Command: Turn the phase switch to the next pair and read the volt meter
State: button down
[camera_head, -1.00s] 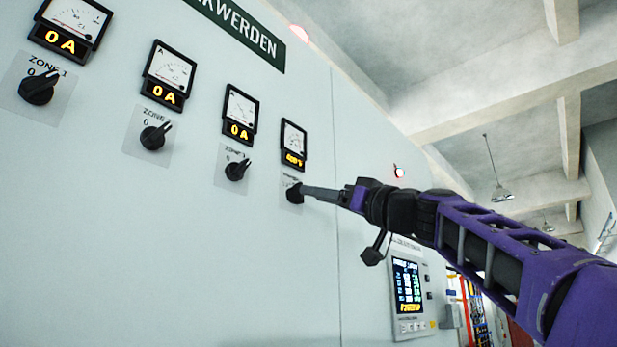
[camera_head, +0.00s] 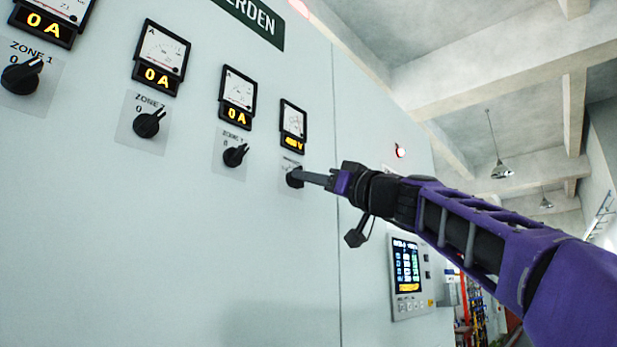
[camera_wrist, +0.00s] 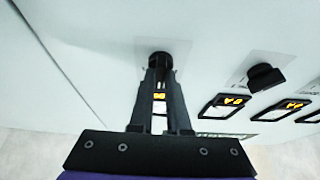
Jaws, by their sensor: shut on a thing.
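The phase switch (camera_head: 294,177) is a black rotary knob at the right end of a row of knobs on the pale cabinet front. My gripper (camera_head: 304,177) is shut on this knob; its fingers reach it from the right. In the wrist view the two fingers of my gripper (camera_wrist: 159,68) close around the knob (camera_wrist: 160,60) from both sides. The volt meter (camera_head: 293,125) is right above the switch, with a needle dial and a lit orange display ending in V. Its digits are too blurred to read. In the wrist view its display (camera_wrist: 159,97) shows between the fingers.
Three zone knobs stand to the left: zone 1 (camera_head: 21,77), a second (camera_head: 148,124) and a third (camera_head: 235,155), with meters reading 0 A above. A lit control panel (camera_head: 408,277) is at lower right. A red lamp (camera_head: 400,151) is on the cabinet.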

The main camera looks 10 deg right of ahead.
jog(key=shift+f+m+t+h+b, duration=0.1)
jog(key=shift+m+t+h+b, duration=0.2)
jog(key=shift+m+b, duration=0.2)
jog(key=shift+s+a+r+m+t+h+b, duration=0.15)
jog(key=shift+m+h, duration=0.75)
jog(key=shift+m, duration=1.05)
jog(key=shift+w+d+m+t+h+b, duration=0.1)
jog(key=shift+m+t+h+b, duration=0.15)
jog(key=shift+m+h, duration=1.2)
jog(key=shift+s+a+r+m+t+h+b, duration=0.1)
jog(key=shift+m+t+h, duration=0.2)
jog(key=shift+m, duration=2.2)
jog(key=c, duration=0.9)
grip_release()
jog(key=shift+h, duration=0.25)
jog(key=shift+f, duration=0.15)
